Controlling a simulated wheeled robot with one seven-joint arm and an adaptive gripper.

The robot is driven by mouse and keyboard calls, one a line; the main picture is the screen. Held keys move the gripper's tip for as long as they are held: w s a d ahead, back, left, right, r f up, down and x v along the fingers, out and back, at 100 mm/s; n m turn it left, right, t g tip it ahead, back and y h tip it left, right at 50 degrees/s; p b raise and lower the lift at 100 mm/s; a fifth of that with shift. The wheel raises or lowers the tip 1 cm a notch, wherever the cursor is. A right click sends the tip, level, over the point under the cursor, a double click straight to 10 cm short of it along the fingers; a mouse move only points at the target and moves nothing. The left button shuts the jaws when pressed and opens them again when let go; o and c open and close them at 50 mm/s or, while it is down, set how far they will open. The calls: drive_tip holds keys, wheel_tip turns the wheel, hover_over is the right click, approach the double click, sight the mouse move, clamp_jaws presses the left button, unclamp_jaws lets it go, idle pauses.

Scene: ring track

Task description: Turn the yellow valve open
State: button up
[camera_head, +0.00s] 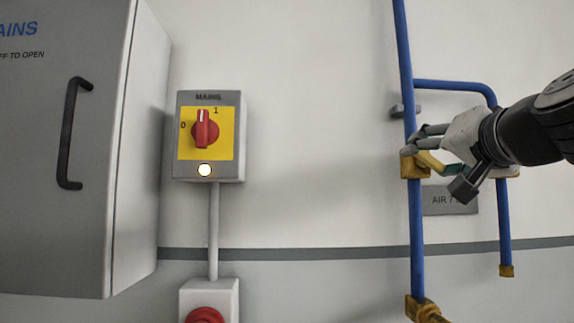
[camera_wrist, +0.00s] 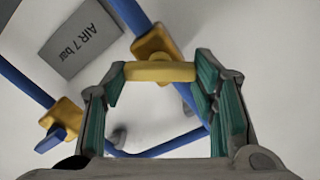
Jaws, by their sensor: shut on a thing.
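The yellow valve (camera_head: 409,166) sits on the left blue upright pipe in the head view. Its yellow handle (camera_head: 430,162) points right and slightly down from the body, across the pipe. My gripper (camera_head: 444,160) reaches in from the right with its fingers around the handle. In the wrist view, the valve body (camera_wrist: 153,42) is behind the handle (camera_wrist: 160,72), which spans the space between the fingertips of my gripper (camera_wrist: 160,78). The gripper is shut on the handle. Part of the handle is hidden by the fingers in the head view.
An "AIR 7 bar" plate (camera_wrist: 81,39) is on the wall. A second yellow fitting with a blue handle (camera_wrist: 50,140) is close by on another pipe. A red mains switch (camera_head: 205,130) and a grey cabinet (camera_head: 60,230) are left, with bare wall between.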

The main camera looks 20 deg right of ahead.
drive_tip(key=m, duration=0.5)
drive_tip(key=shift+f+m, duration=0.1)
drive_tip(key=shift+m, duration=0.2)
drive_tip(key=m, duration=0.5)
drive_tip(key=shift+d+f, duration=0.1)
drive_tip(key=shift+m+p, duration=0.3)
drive_tip(key=o, duration=1.2)
drive_tip(key=shift+c, duration=0.2)
drive_tip(key=shift+s, duration=0.1)
drive_tip(key=v, duration=1.2)
